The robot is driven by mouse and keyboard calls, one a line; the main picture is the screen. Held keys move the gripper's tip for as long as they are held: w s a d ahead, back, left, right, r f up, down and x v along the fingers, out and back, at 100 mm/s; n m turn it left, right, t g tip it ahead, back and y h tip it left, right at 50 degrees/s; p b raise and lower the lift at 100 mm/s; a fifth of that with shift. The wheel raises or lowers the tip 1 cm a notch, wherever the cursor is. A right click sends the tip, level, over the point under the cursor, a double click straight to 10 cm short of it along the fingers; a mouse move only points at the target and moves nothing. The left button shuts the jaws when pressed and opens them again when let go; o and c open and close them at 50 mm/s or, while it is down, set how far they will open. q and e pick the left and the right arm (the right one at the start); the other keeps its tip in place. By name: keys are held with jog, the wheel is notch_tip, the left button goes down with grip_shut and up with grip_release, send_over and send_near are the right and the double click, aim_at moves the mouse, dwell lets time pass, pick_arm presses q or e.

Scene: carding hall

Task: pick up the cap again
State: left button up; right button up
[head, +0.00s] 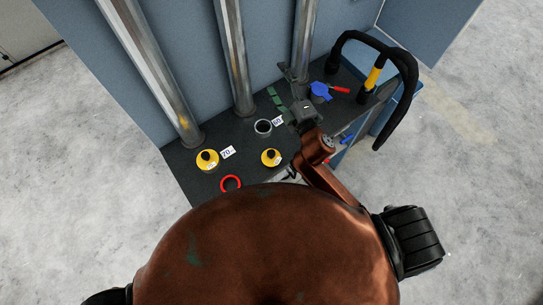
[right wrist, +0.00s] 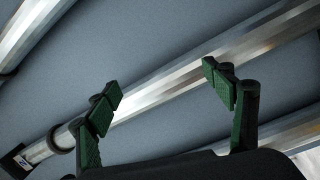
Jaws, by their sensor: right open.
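Two yellow caps with black knobs are on the dark bench top in the head view: the left cap (head: 207,161) by a label marked 70, and the right cap (head: 271,158) closer to my right arm. Which one the task means, I cannot tell. My right gripper (head: 283,98) is beyond the right cap, near the pipes and apart from both caps. In the right wrist view my right gripper (right wrist: 163,80) is open, with nothing between its green fingers; a pipe shows behind them. My left gripper does not show.
A short open grey socket (head: 263,127) stands by a second label (head: 277,121). A red ring (head: 231,183) lies near the front edge. Metal pipes (head: 234,60) rise at the back. A blue tool with red handle (head: 321,91) and a black hose loop (head: 408,80) are right.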

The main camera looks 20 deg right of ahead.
jog(key=s+a+r+n+g+y, duration=0.2)
jog(key=a+r+n+y, duration=0.35)
jog(key=a+n, duration=0.25)
jog(key=s+a+r+n+g+y, duration=0.1)
jog(key=s+a+r+n+y, duration=0.2)
jog(key=a+r+n+y, duration=0.45)
jog(key=s+a+f+n+g+y, duration=0.1)
jog(key=s+a+f+n+g, duration=0.2)
jog(key=s+a+n+g, duration=0.3)
jog(key=s+a+f+n+g+y, duration=0.1)
jog(key=s+a+f+n+g, duration=0.25)
jog(key=a+n+g, duration=0.45)
jog(key=n+g+h, duration=0.2)
jog(key=n+h, duration=1.4)
jog(key=h, duration=0.3)
send_over(271, 152)
notch_tip(271, 152, down, 25)
jog(key=shift+w+a+r, duration=0.1)
jog(key=shift+w+a, duration=0.05)
jog(key=shift+f, duration=0.35)
jog(key=f, duration=0.2)
jog(key=f+p, duration=0.1)
jog(key=f, duration=0.1)
jog(key=f+p, duration=0.1)
jog(key=f, duration=0.1)
jog(key=shift+s, duration=0.3)
jog(key=shift+f+p, duration=0.3)
jog(key=shift+f, duration=0.15)
jog(key=c, duration=1.3)
